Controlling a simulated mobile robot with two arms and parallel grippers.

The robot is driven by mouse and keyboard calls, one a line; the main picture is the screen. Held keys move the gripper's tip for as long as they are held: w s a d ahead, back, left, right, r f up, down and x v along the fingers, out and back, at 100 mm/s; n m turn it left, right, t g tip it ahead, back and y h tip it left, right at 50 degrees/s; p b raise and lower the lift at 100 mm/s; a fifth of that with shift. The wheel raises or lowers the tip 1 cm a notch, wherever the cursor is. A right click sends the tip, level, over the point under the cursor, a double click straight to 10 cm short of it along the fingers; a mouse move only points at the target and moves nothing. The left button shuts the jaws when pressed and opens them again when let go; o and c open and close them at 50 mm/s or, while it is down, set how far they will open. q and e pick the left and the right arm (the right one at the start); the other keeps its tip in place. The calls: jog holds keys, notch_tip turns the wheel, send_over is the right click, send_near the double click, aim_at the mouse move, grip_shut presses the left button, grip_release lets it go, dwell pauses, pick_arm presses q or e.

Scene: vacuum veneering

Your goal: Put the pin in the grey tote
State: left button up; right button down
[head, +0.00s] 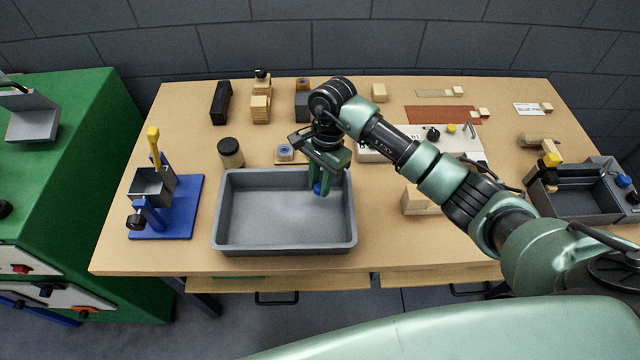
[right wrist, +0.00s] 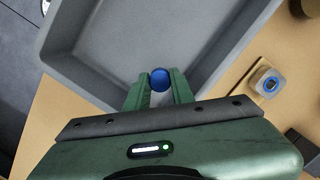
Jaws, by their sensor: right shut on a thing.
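The grey tote (head: 285,245) stands on the wooden bench, left of centre, and looks empty inside. My right gripper (head: 319,187) is over the tote's right part, pointing down. It is shut on the pin, whose blue round head (head: 317,188) shows between the fingers. In the right wrist view the blue head of the pin (right wrist: 160,78) sits between the green fingertips (right wrist: 160,88), with the grey tote (right wrist: 95,85) behind it. The pin's lower part is hidden, and I cannot tell whether it touches the tote's floor. My left gripper is not in view.
A blue-based fixture (head: 178,222) with a yellow handle stands left of the tote. A dark-lidded jar (head: 230,153) and a small block with a blue ring (head: 286,153) stand behind it. A second grey bin (head: 580,207) is at the far right. A green machine (head: 75,170) stands at the left.

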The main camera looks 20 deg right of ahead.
notch_tip(320, 180, down, 2)
jog(key=shift+f, duration=0.1)
jog(key=shift+f, duration=0.15)
jog(key=c, duration=1.2)
grip_release()
